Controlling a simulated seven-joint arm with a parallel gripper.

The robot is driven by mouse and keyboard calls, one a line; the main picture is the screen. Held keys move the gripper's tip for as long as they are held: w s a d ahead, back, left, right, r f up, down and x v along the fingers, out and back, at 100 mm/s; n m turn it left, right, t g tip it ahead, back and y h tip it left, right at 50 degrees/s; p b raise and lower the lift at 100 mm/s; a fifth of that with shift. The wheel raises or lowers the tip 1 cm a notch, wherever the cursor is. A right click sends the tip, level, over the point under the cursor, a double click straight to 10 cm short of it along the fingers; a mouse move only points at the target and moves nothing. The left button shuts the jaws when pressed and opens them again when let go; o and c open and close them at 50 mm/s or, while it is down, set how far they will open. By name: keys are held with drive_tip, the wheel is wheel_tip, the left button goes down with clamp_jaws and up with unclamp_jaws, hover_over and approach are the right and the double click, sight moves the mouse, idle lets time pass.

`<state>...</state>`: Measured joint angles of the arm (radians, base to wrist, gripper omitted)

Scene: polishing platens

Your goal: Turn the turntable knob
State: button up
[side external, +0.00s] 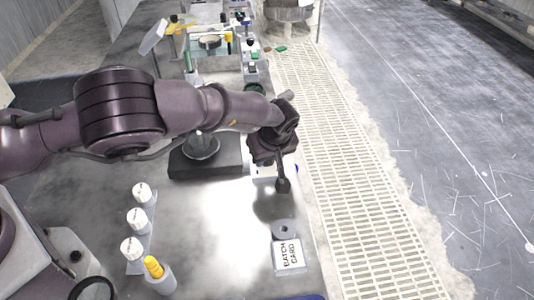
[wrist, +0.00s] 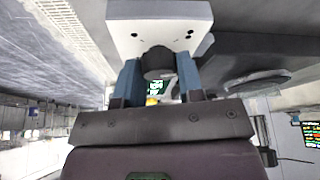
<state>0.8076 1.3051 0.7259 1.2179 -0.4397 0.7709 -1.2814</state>
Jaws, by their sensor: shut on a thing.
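In the wrist view, a dark round knob (wrist: 158,62) stands out from the face of a white control box (wrist: 160,22). My gripper (wrist: 159,72) has one blue finger on each side of the knob and is shut on it. The fingers and the box hide part of the knob. In the side view, my gripper (side external: 272,150) is over the white box (side external: 262,173), right of the turntable. The knob is hidden there by my gripper. The turntable's round plate (side external: 202,147) sits on a dark base (side external: 205,168); the plate also shows at right in the wrist view (wrist: 256,80).
Several white-capped bottles (side external: 137,218) and a yellow-topped bottle (side external: 157,272) stand at the front left. Bottles and tools crowd the back. The bench middle is clear.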

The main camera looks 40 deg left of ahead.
drive_tip(key=n+g, duration=0.2)
drive_tip(key=n, duration=0.3)
drive_tip(key=shift+w+n, duration=0.1)
drive_tip(key=shift+n, duration=0.3)
idle(0.4)
drive_tip(key=o, duration=0.9)
drive_tip(key=v, duration=1.3)
drive_tip(key=shift+w+d+f, duration=0.15)
drive_tip(key=shift+d, duration=0.15)
